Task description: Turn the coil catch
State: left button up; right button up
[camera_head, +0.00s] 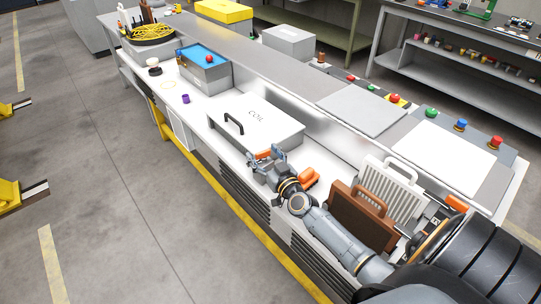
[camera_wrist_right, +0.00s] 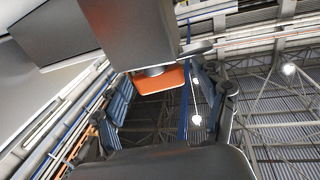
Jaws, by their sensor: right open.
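The white coil box (camera_head: 262,122), lettered COIL on its lid, stands on the bench with a black handle (camera_head: 233,123) on its left part. In the right wrist view the orange catch (camera_wrist_right: 155,82) hangs on a short grey stem beside a grey box edge. The open fingers (camera_wrist_right: 160,95) stand on either side of it; I cannot tell whether they touch it. My left gripper is out of view.
Another orange object (camera_head: 309,178) lies right of my gripper. A brown case (camera_head: 362,220) and a white slotted panel (camera_head: 393,190) stand beside my right forearm. A blue-topped box (camera_head: 204,69) and a small purple item (camera_head: 186,98) are farther left.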

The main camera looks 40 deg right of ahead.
jog(key=s+a, duration=0.1)
jog(key=s, duration=1)
jog(key=shift+s+a, duration=0.15)
jog(key=shift+s, duration=0.05)
